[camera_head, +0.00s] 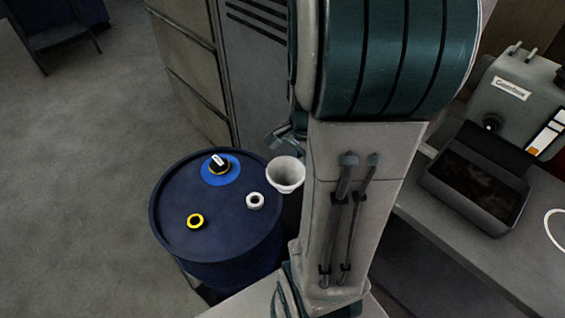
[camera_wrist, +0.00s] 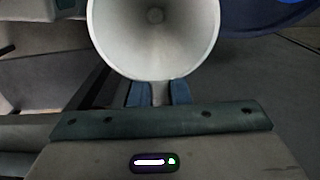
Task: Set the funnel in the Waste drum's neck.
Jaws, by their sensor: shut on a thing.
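The white funnel (camera_head: 285,174) hangs in the head view at the right rim of the dark blue drum (camera_head: 168,212), apart from the openings in its top. My gripper (camera_wrist: 160,93) is shut on a tab at the funnel's edge; in the head view my arm mostly hides it. The funnel's wide mouth (camera_wrist: 125,35) faces the wrist camera. The drum top has a yellow-ringed fitting (camera_head: 196,221) at the front left and a white-ringed fitting (camera_head: 255,201) at the right. A blue edge of the drum (camera_wrist: 265,20) shows in the wrist view. I read no Waste label.
A grey cabinet (camera_head: 195,60) stands behind. A bench at right holds a dark open tray (camera_head: 474,178) and a labelled grey housing (camera_head: 518,95). Floor is clear at left.

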